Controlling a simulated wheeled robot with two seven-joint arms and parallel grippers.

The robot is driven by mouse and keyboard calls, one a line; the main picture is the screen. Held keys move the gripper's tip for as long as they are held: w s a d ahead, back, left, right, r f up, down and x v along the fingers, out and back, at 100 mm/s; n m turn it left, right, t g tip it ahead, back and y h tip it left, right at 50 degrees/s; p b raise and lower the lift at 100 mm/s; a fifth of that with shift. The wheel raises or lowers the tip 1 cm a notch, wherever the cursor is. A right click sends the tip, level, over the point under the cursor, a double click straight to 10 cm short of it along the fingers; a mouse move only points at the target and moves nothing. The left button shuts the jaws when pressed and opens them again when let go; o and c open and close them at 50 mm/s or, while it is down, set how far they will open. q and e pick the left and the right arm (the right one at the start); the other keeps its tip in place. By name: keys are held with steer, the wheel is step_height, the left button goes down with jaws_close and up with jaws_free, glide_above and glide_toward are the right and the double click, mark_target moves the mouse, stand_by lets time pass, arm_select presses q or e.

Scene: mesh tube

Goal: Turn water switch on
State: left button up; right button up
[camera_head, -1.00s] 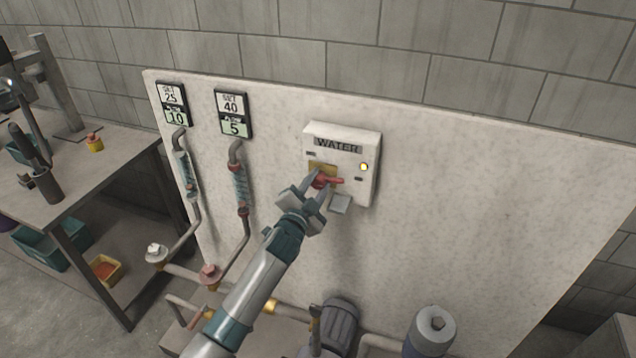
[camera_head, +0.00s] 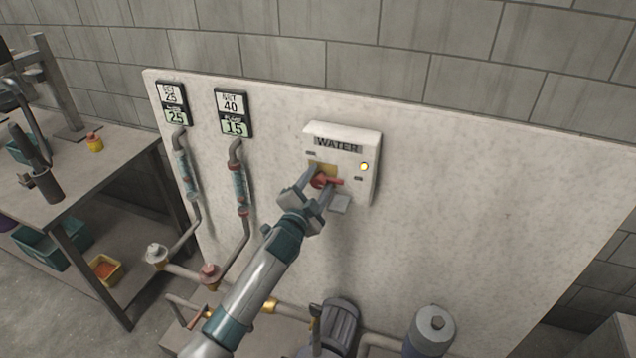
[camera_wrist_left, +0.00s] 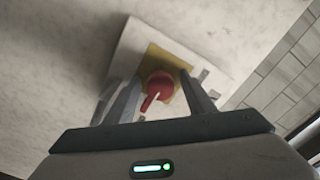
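The white box labelled WATER (camera_head: 341,145) is on the pale panel, with a lit yellow lamp (camera_head: 364,167) at its right. Its red rotary switch (camera_head: 332,182) sits on a yellow plate (camera_head: 322,169); the switch also shows in the left wrist view (camera_wrist_left: 160,85), its pale pointer line toward the lower left. My left gripper (camera_head: 321,186) is at the switch, with its fingers apart on either side of the knob. In the left wrist view (camera_wrist_left: 162,102) gaps seem to show beside the knob. Contact is unclear. My right gripper is out of view.
Two gauges on the panel read set 25, actual 25 (camera_head: 175,104) and set 40, actual 15 (camera_head: 233,114). Pipes, a valve (camera_head: 157,253) and a pump (camera_head: 340,325) lie below. A workbench (camera_head: 85,185) stands at left. The panel's right side is clear.

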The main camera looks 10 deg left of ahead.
arm_select(q)
steer(key=s+a+b, duration=0.3)
steer(key=s+b, duration=0.1)
steer(key=s, duration=1.3)
steer(key=shift+a, duration=0.2)
steer(key=s+a+f+n+g+y, duration=0.1)
steer(key=s+a+f+n+g, duration=0.15)
steer(key=f, duration=1.35)
steer(key=s+a+f+n+g+y, duration=0.1)
steer(key=s+a+f+g, duration=0.15)
steer(key=f, duration=1.35)
steer(key=s+a+f+n+g, duration=0.1)
steer(key=s+f+g, duration=0.2)
steer(key=s+f, duration=0.6)
steer(key=s+a+f+n+g, duration=0.2)
steer(key=s+f, duration=0.4)
steer(key=f, duration=0.6)
steer(key=s+f+n+g, duration=0.1)
steer(key=s+f, duration=0.4)
steer(key=s, duration=0.7)
steer(key=s+a+f+n+g+y, duration=0.1)
steer(key=s+f+g, duration=0.2)
steer(key=s, duration=1)
steer(key=s+a+f+n+g+b, duration=0.1)
steer(key=s+f+g, duration=0.1)
steer(key=s+f, duration=0.7)
steer(key=s, duration=0.3)
steer(key=shift+s+n+g, duration=0.15)
steer(key=shift+n+g, duration=0.15)
steer(key=shift+n, duration=0.05)
